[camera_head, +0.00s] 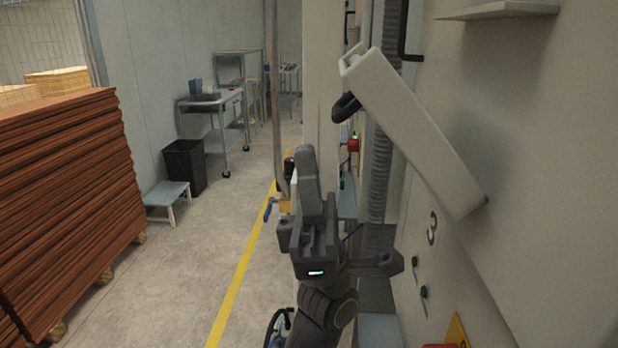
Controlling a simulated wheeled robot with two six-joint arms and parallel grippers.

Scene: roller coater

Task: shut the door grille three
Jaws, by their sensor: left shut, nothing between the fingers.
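A pale machine panel (520,180) fills the right side and bears the number 3 (432,229). I cannot make out a barred grille on it. A pale slanted box-like part (415,130) juts out from the machine at upper right, with a dark curved handle (346,106) near its upper end. My left gripper (305,165) is in the lower middle, pointing up and away, shut and empty. It appears left of the slanted part, with a visible gap between them. My right gripper is not in view.
A tall stack of brown boards (65,205) stands at left. A step stool (167,194), a black bin (185,167) and a metal cart (215,105) line the far wall. A ribbed hose (378,165) hangs by the machine.

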